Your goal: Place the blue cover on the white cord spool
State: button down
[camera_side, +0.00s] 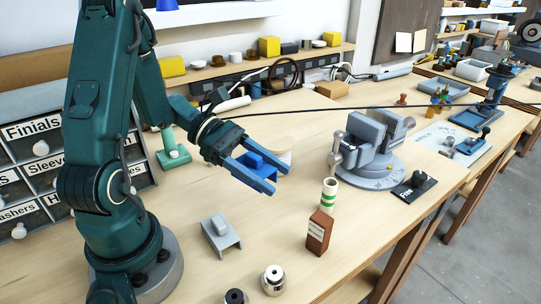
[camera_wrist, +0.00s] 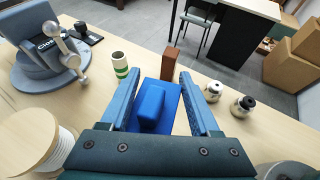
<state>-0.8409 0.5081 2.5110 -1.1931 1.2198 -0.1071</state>
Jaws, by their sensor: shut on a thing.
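The blue cover (camera_wrist: 152,106), a flat plate with a raised block on top, is between the fingers of my gripper (camera_wrist: 160,76) in the wrist view. My gripper is shut on it. In the side view the cover (camera_side: 256,161) shows between the blue fingers of my gripper (camera_side: 277,180), above the bench. The white cord spool (camera_wrist: 40,148), with pale wooden flanges, stands on the bench at the lower left of the wrist view, apart from the cover. In the side view the spool (camera_side: 284,157) is partly hidden behind the gripper and cover.
A grey vise (camera_side: 372,150) stands right of the gripper. Labelled drawers (camera_side: 38,150) are at left. A dark cable crosses behind.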

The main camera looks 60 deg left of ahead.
jog(key=w+a+r+n+t+y, duration=0.3)
jog(key=w+a+n+t, duration=0.1)
jog(key=w+a, duration=0.35)
notch_tip(320, 180, up, 6)
jog(key=f+n+t+y, duration=0.1)
jog(key=n+y, duration=0.1)
send_over(291, 142)
notch_tip(291, 142, down, 9)
jog(key=shift+f, duration=0.1)
jog(key=shift+c, duration=0.6)
grip_release()
jog(key=shift+f, duration=0.1)
